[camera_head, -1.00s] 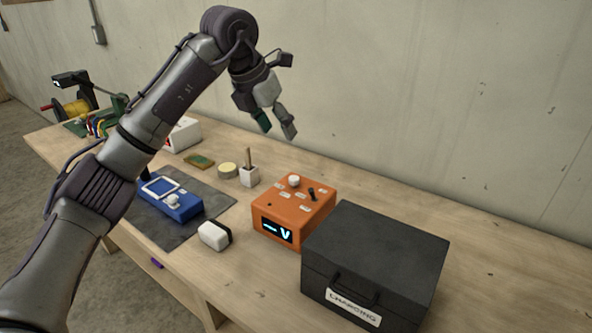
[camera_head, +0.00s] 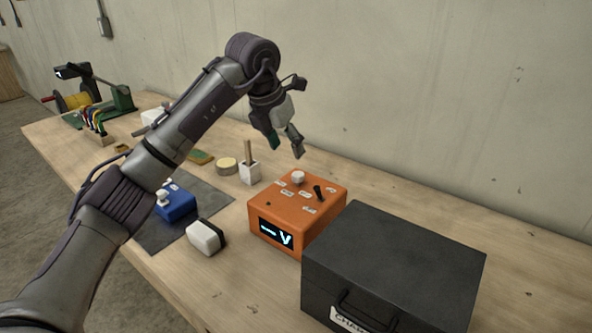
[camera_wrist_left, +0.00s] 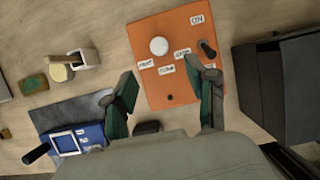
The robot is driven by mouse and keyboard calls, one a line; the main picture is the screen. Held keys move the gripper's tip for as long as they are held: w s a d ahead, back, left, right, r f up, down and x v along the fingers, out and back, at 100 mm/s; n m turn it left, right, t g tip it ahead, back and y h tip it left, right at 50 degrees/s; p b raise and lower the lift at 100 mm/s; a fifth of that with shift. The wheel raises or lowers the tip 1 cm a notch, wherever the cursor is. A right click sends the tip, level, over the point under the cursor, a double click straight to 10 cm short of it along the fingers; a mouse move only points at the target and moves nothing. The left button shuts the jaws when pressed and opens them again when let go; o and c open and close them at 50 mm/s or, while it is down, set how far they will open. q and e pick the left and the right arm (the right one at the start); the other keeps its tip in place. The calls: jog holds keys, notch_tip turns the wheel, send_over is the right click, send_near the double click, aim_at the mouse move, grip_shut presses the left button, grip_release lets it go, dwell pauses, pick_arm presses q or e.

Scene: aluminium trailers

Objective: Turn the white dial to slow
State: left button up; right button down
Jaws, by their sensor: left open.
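A white dial (camera_head: 297,177) sits on top of an orange box (camera_head: 324,205) with a lit display on its front. The wrist view shows the dial (camera_wrist_left: 159,46) as a round knob, with small white labels below it that are too blurred to read surely. A black toggle (camera_wrist_left: 207,49) stands to its right, near a label reading ON. My left gripper (camera_head: 286,148) is open and empty, above and behind the box in the head view. In the wrist view its fingers (camera_wrist_left: 166,100) are spread wide, with the dial beyond them, untouched. My right gripper is out of view.
A black lidded case (camera_head: 400,258) stands right of the orange box. A white-and-black block (camera_head: 203,237), a blue device (camera_head: 178,208) with a white knob on a dark mat, and a white holder (camera_head: 250,173) stand to the left. The bench behind the box is clear.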

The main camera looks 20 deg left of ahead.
aim_at(297, 174)
pick_arm(q)
jog(key=p+x, duration=0.1)
jog(key=x, duration=0.8)
jog(key=shift+w+f, duration=0.15)
jog(key=shift+f, duration=0.2)
grip_shut()
